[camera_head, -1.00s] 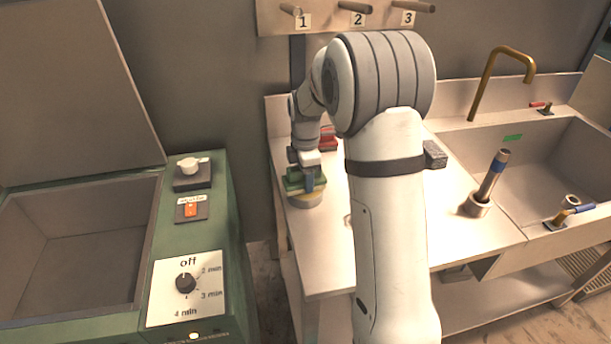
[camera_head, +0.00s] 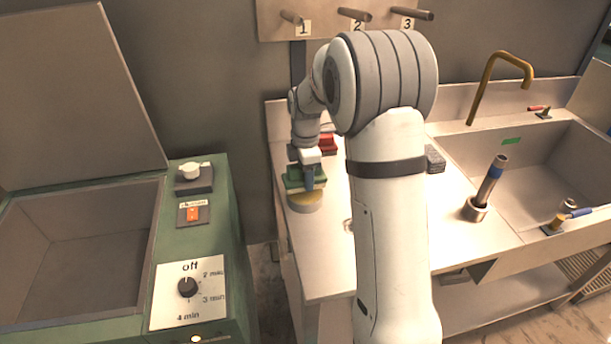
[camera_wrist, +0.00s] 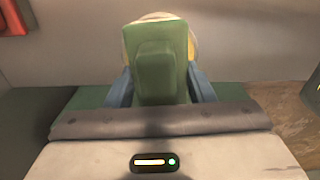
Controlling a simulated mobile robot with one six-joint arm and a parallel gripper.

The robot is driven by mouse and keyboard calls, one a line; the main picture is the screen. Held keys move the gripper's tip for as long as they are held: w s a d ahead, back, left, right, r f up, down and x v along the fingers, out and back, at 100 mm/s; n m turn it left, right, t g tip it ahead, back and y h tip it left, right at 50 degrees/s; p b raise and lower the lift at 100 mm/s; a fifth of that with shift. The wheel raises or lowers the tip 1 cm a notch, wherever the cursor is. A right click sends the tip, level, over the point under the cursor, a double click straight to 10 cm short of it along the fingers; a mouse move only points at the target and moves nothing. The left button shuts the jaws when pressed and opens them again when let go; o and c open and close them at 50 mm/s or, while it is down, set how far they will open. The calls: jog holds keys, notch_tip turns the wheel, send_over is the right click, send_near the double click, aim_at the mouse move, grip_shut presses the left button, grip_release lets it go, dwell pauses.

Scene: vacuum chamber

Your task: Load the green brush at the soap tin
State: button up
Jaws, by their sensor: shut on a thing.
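The green brush (camera_head: 294,183) is held in my gripper (camera_head: 309,180) at the left end of the white bench. The brush also shows in the wrist view (camera_wrist: 160,60), with a blue finger of my gripper (camera_wrist: 160,90) on each side. My gripper is shut on it. The round yellowish soap tin (camera_head: 305,203) is directly beneath the brush. The tin's rim shows behind the brush in the wrist view (camera_wrist: 155,16). The brush's underside is hidden, so I cannot tell whether it touches the soap.
A red brush-like block (camera_head: 327,145) lies behind on the bench (camera_head: 325,265). A dark grey block (camera_head: 434,159) lies right of my arm. The sink (camera_head: 540,165) is further right. A green machine (camera_head: 220,215) with an open lid stands left, across a gap.

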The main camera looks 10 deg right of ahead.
jog(key=shift+r+p, duration=1.3)
jog(key=shift+r, duration=0.9)
